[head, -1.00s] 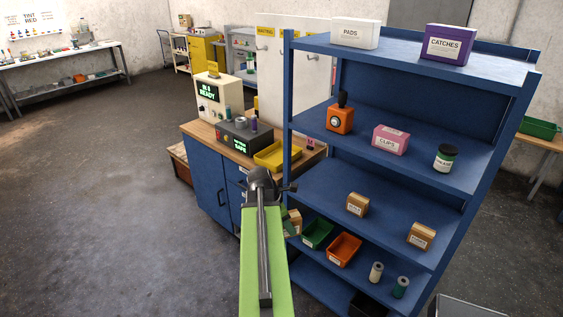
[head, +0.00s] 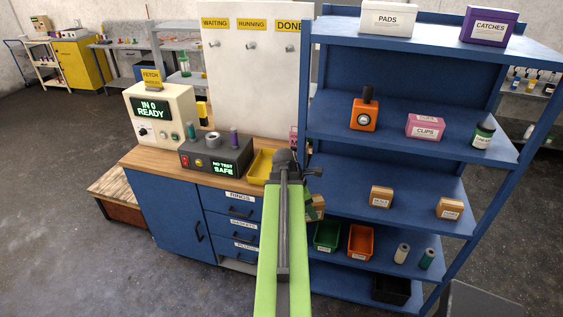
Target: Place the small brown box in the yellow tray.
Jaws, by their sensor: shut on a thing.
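The small brown box (head: 316,207) shows just right of my green arm, partly hidden behind it. My gripper (head: 309,194) is mostly hidden by my arm and wrist; it is shut on this box and holds it in front of the blue shelf's left side. The yellow tray (head: 259,168) sits on the wooden top of the blue cabinet, left of my wrist. My wrist covers the tray's right part. The visible part of the tray looks empty.
The blue shelf (head: 430,160) stands close on the right, with two other brown boxes (head: 381,197) (head: 450,208) and green (head: 327,236) and orange bins (head: 361,242). A grey tester (head: 216,155) stands left of the tray.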

